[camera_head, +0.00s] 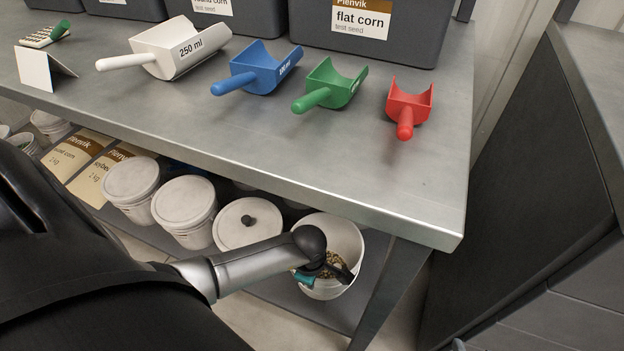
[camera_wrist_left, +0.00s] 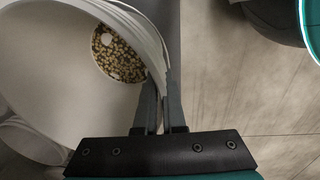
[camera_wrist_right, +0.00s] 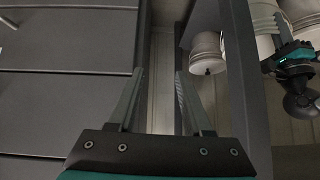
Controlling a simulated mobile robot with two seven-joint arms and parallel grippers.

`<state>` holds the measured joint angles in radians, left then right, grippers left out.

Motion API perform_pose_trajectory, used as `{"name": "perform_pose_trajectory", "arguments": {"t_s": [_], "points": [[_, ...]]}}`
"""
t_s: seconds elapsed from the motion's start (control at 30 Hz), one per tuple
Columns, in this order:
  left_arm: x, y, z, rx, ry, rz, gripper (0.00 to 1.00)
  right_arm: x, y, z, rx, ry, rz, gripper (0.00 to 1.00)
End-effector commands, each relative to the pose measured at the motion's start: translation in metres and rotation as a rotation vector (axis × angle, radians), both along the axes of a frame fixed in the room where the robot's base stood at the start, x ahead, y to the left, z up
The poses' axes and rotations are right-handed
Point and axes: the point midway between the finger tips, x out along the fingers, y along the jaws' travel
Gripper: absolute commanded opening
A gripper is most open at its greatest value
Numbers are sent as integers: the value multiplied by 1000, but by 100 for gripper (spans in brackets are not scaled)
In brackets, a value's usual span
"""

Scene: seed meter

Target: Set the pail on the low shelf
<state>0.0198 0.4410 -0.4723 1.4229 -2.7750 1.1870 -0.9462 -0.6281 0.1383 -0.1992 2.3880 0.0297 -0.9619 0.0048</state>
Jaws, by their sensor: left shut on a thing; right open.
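My right gripper (camera_wrist_right: 158,85) is open and empty, facing dark drawer fronts and the bench's end.
Lidded white tubs (camera_head: 184,205) and a tub with a dark knob (camera_head: 248,222) stand left of the pail. A bench leg (camera_head: 388,290) is close on its right. The bench top (camera_head: 420,180) overhangs, carrying scoops. A dark cabinet (camera_head: 520,200) stands further right.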

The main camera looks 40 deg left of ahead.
Motion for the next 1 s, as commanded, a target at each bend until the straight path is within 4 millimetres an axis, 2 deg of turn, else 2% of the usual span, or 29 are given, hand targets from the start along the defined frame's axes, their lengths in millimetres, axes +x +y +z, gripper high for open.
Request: {"name": "perform_pose_trajectory", "arguments": {"t_s": [0.3, 0.57, 1.0], "points": [[1, 0, -19, 0, -2, 0, 0, 12, 23, 1, 90, -169, 24, 50], [1, 0, -24, -1, -2, 0, 0, 14, 30, 4, 118, -221, 28, 50], [1, 0, -51, -1, -1, 0, 0, 14, 55, 17, 265, -469, 33, 50]]}}
